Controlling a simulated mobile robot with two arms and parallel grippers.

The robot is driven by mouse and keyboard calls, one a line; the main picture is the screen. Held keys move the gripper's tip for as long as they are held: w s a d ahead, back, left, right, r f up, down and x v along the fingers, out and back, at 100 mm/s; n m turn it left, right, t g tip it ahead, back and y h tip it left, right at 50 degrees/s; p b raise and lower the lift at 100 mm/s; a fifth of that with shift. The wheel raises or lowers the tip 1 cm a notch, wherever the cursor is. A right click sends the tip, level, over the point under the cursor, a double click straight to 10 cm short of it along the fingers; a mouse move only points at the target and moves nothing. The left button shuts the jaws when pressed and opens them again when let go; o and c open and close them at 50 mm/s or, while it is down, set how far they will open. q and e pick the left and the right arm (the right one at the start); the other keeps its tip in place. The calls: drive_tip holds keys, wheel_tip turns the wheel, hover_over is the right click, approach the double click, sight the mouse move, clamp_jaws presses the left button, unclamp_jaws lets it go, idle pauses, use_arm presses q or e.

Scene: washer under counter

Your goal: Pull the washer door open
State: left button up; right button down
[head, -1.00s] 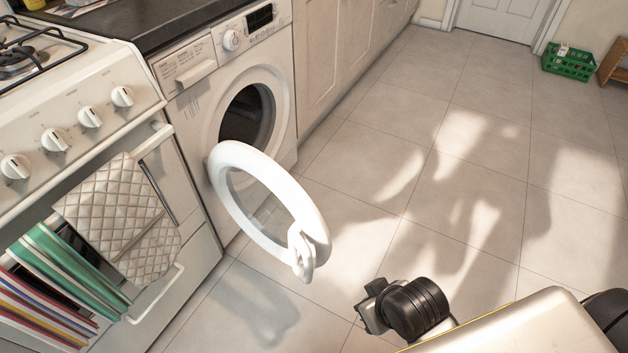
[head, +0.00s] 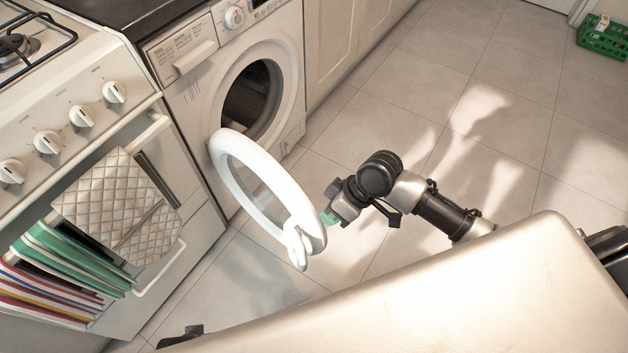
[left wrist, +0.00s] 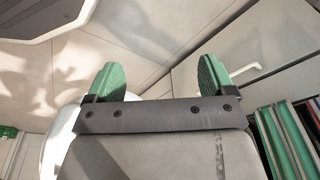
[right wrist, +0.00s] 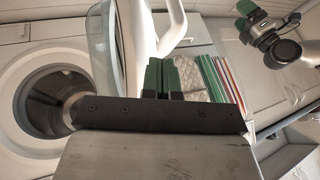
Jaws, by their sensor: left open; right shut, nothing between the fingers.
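The washer (head: 215,65) stands under the counter, with its round drum opening (head: 250,100) uncovered. Its white ring door (head: 255,160) is swung well open to the left, sticking out toward me, with the handle (head: 297,245) at its near end. My right gripper (head: 328,218) is shut and empty, its tips close beside the door's right, opening-facing side; I cannot tell whether they touch. The right wrist view shows its closed fingers (right wrist: 165,78) near the door ring (right wrist: 140,50). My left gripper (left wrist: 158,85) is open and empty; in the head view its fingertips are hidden.
The cooker (head: 70,110) with hanging towels (head: 115,205) stands left of the washer, close to the door. Cabinets (head: 340,45) run to the right. The tiled floor (head: 480,130) is clear on the right; a green crate (head: 603,38) sits far back.

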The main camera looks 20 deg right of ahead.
drive_tip(key=w+d+r+m+y+p, duration=0.1)
drive_tip(key=w+d+r+p, duration=0.1)
drive_tip(key=w+d+r, duration=0.6)
use_arm(q)
drive_tip(key=shift+s+a+f, duration=0.15)
drive_tip(key=shift+s+f, duration=0.65)
drive_tip(key=shift+f, duration=0.3)
drive_tip(key=shift+s+a+f, duration=0.1)
drive_tip(key=shift+s+f, duration=0.65)
drive_tip(key=shift+f, duration=0.35)
use_arm(e)
drive_tip(key=s+a+r+x, duration=0.1)
drive_tip(key=x, duration=1.2)
drive_tip(key=shift+s+a, duration=0.2)
drive_tip(key=shift+s, duration=0.2)
use_arm(q)
drive_tip(key=shift+r, duration=0.1)
